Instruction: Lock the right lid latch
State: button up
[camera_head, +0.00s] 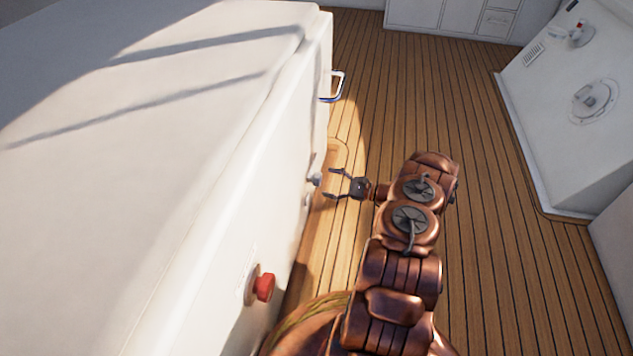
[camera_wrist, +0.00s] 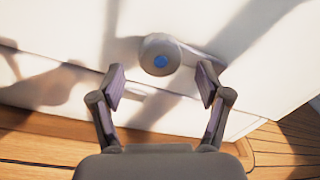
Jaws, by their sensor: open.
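A small grey latch (camera_wrist: 153,44) with a round knob and a blue centre sits on the white hatch side in the wrist view. An arm of it appears to run out to the right from the knob, partly hidden behind my right finger. In the head view the latch (camera_head: 315,180) is a small grey piece on the side of the white housing. My gripper (camera_wrist: 162,82) is open and empty. Its fingertips lie to either side of the knob in the wrist view. In the head view my gripper (camera_head: 333,183) points left at the latch, with a small gap visible.
The white housing (camera_head: 130,150) fills the left. A red knob (camera_head: 264,287) sticks out nearer on its side, and a metal handle (camera_head: 336,87) farther back. The wooden floor (camera_head: 480,160) is clear. A white cabinet (camera_head: 570,120) stands at right.

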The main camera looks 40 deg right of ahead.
aim_at(317, 179)
jog(key=shift+b+x, duration=0.7)
jog(key=shift+x, duration=1.8)
jog(key=shift+c, duration=0.3)
jog(key=c, duration=1.1)
